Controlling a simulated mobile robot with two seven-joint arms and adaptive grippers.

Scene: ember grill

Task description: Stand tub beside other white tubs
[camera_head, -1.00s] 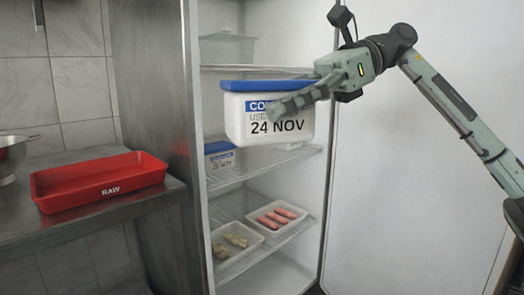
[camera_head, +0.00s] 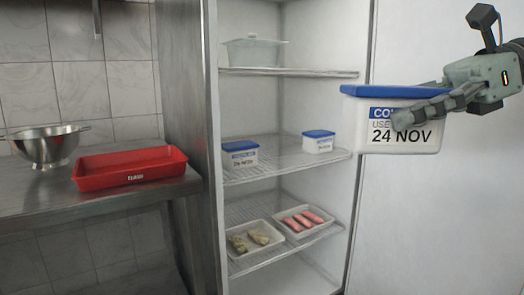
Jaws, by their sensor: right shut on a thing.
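A white tub with a blue lid (camera_head: 362,128) and a label reading "24 NOV" is held upright in my right gripper (camera_head: 425,108), whose fingers lie across the tub's front. The tub hangs in front of the fridge's right edge, apart from the shelves. Two smaller-looking white tubs with blue lids stand on the fridge's middle shelf (camera_head: 280,163): the left tub (camera_head: 241,157), with a dated label, and the right tub (camera_head: 318,144), further back. A gap lies between them. My left gripper is not in view.
A clear lidded container (camera_head: 253,54) stands on the top shelf. The lower shelf holds a tray of pale pieces (camera_head: 240,252) and a tray of pink sausages (camera_head: 318,231). At left, a steel counter bears a red tray (camera_head: 120,178) and a colander (camera_head: 45,152).

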